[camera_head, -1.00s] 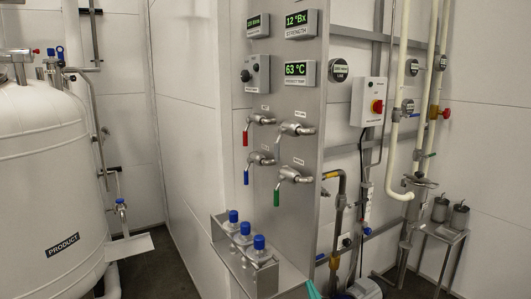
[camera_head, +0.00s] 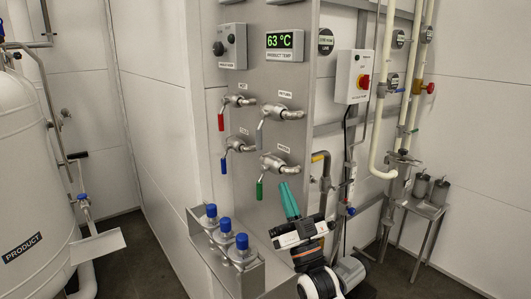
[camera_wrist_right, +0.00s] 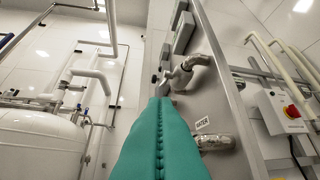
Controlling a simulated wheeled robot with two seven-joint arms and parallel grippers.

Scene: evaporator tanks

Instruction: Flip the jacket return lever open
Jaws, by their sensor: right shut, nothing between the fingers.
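Four valves with lever handles sit on the grey panel (camera_head: 300,70). The upper left has a red lever (camera_head: 221,122), the lower left a blue lever (camera_head: 224,166), the upper right a grey lever (camera_head: 259,136) and the lower right a green lever (camera_head: 260,190). All hang down. The fingers fill the middle of the right wrist view (camera_wrist_right: 160,120). My left gripper is out of view.
A metal tray with several blue-capped bottles (camera_head: 242,243) stands left of my right gripper. A temperature display (camera_head: 286,40) and a control box (camera_head: 229,47) are above the valves. Pipes and an emergency-stop box (camera_head: 356,77) are to the right. A white tank (camera_head: 30,170) stands left.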

